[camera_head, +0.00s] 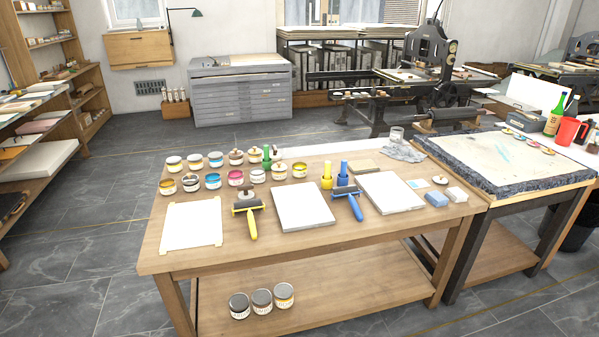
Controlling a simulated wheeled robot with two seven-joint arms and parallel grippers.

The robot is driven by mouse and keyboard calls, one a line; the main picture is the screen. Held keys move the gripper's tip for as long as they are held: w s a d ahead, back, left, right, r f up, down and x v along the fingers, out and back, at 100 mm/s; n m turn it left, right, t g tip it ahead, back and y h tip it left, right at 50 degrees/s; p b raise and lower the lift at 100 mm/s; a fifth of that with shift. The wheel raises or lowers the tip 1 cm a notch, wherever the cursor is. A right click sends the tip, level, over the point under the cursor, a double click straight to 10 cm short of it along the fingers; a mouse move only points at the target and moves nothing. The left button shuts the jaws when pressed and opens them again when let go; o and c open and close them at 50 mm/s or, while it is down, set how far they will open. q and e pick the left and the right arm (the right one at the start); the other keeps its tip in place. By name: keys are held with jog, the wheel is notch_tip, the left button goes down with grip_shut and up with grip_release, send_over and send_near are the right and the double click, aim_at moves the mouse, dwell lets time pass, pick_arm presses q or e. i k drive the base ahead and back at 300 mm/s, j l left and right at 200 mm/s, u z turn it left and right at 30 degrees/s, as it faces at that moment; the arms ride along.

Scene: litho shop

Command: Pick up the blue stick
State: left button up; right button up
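A blue upright stick-like piece (344,169) stands on the wooden table (240,254), right of the middle, behind a blue-handled roller (348,197). Its lower part looks wider, but it is too small to tell whether that is a separate base. A green upright piece (266,158) stands farther left among the ink tins. Neither of my grippers is in view.
Several ink tins (236,178) stand at the table's back left. A yellow-handled roller (249,214), pale slabs (303,207) and a blue block (436,199) lie nearby. A stone-topped table (500,160) adjoins at right. Floor is clear in front and at left.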

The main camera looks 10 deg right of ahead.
aim_at(343, 163)
jog(key=i+j, duration=0.2)
jog(key=i, duration=0.25)
jog(key=i+j, duration=0.15)
jog(key=i, duration=0.3)
jog(key=i+z, duration=0.1)
jog(key=z, duration=0.3)
jog(key=i+j+z, duration=0.1)
jog(key=z, duration=0.3)
jog(key=i+j+z, duration=0.1)
jog(key=z, duration=0.3)
jog(key=j, duration=0.1)
